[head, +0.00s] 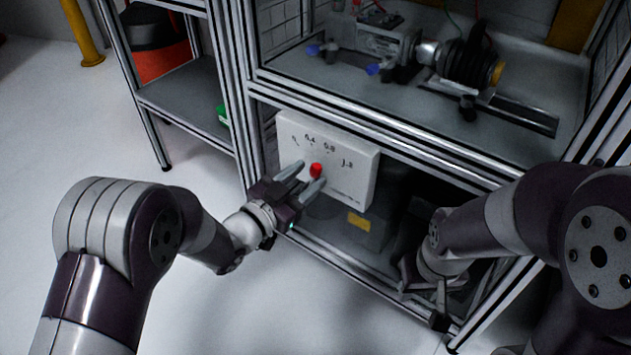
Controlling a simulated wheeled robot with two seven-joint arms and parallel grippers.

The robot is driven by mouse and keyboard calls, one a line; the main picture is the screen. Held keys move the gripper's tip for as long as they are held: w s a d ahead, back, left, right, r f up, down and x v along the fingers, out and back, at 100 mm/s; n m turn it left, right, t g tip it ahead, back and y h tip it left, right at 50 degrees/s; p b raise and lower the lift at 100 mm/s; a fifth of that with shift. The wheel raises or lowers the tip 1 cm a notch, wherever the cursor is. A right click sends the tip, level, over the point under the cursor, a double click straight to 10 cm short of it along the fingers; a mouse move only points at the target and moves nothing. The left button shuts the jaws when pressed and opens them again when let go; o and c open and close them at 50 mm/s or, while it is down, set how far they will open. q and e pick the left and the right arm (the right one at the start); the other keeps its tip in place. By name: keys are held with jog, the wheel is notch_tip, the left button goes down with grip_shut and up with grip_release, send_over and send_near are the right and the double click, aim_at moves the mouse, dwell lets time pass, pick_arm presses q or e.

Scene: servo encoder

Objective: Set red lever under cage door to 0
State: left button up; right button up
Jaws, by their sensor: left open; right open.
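The red lever (316,170) shows as a small red knob on the front of a white control box (352,163) below the cage's upper deck. Scale marks reading about 0, 0.4, 0.8 and 1.0 run in an arc above the knob. My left gripper (305,178) is open, with its fingers pointing at the box and the knob near the fingertips. I cannot tell whether a finger touches the knob. The lever's shaft is not clearly visible. My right gripper (438,297) is open and empty at the lower right, in front of the dark lower compartment.
A metal profile frame (243,110) surrounds the box, with an upright just left of it. The upper deck carries a motor assembly (468,62) with a rail. A shelf rack (185,105) stands at the left. White floor (60,140) is free at the left.

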aim_at(312, 173)
pick_arm(q)
jog(key=b+x, duration=0.1)
jog(key=x, duration=0.1)
jog(key=shift+w+d+f, duration=0.15)
jog(key=shift+w+d, duration=0.1)
jog(key=shift+w, duration=0.1)
jog(key=shift+w+d, duration=0.25)
jog(key=shift+w, duration=0.05)
pick_arm(e)
jog(key=shift+f, duration=0.9)
pick_arm(q)
grip_shut()
pick_arm(e)
jog(key=shift+r, duration=0.1)
